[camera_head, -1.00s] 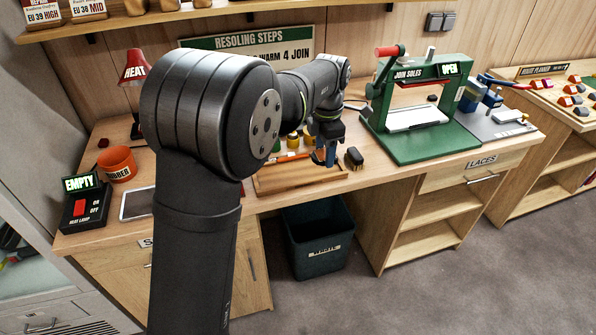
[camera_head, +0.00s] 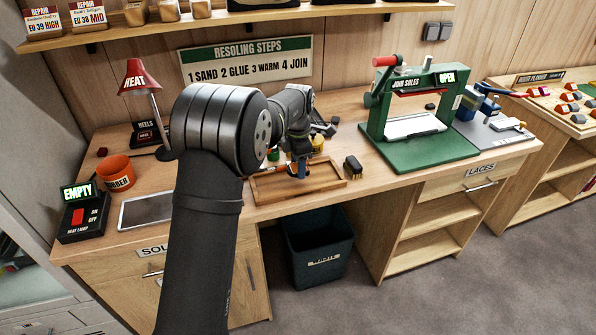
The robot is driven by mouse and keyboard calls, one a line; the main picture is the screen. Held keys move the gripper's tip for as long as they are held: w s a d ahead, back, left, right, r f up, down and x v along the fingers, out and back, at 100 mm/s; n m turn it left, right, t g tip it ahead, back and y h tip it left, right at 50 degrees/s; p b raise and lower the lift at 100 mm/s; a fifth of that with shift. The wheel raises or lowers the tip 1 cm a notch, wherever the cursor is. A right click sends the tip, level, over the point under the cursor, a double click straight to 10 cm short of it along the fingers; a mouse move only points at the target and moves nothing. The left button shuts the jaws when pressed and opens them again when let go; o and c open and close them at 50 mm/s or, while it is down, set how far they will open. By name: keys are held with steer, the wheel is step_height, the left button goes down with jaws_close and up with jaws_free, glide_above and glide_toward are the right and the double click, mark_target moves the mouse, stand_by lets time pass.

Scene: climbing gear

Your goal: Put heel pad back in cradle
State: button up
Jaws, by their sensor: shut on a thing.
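I cannot pick out the heel pad with certainty. A dark stand with a HEELS sign (camera_head: 147,125) is at the back left, beside the red lamp; I cannot tell whether it is the cradle. My own arm hides part of the bench between it and the tray.
A red HEAT lamp (camera_head: 136,72), an orange RUBBER pot (camera_head: 117,173) and a heat lamp switch box (camera_head: 85,215) stand at left. A brush (camera_head: 353,167) lies right of the tray. The green press (camera_head: 425,150) stands further right. A dark bin (camera_head: 318,250) is below.

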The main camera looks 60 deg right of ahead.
steer(key=shift+f, duration=1.45)
steer(key=shift+f, duration=0.1)
steer(key=o, duration=0.8)
steer(key=shift+c, duration=0.2)
step_height(320, 180, up, 12)
